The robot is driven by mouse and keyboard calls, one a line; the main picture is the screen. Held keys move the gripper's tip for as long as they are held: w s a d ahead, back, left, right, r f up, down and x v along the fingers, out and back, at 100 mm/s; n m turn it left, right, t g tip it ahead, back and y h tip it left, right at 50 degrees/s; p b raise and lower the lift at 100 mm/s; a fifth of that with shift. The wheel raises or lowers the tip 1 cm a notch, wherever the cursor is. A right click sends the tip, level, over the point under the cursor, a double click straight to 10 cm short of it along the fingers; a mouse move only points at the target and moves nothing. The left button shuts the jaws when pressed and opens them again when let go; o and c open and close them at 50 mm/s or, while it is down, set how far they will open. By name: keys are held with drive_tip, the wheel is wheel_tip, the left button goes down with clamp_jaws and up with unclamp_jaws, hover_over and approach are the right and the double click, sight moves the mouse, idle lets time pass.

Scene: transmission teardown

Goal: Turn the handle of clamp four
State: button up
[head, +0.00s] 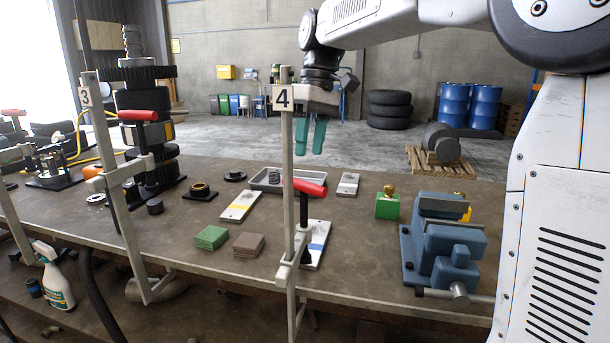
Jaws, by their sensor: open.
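Clamp four is the upright steel bar clamp at the bench's front edge, with a "4" plate (283,98) near its top. Its red handle (310,187) sits above a dark screw, with the sliding arm below it at the bench edge.
Clamp three (113,170) stands to the left with its own red handle (138,115). A blue vise (440,250) is bolted at the right. Green pads (211,238), brown pads (249,244) and a grey tray (278,181) lie on the bench near clamp four.

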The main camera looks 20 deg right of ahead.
hover_over(304, 202)
drive_tip(key=f, duration=0.7)
drive_tip(key=shift+w+d, duration=0.4)
clamp_jaws()
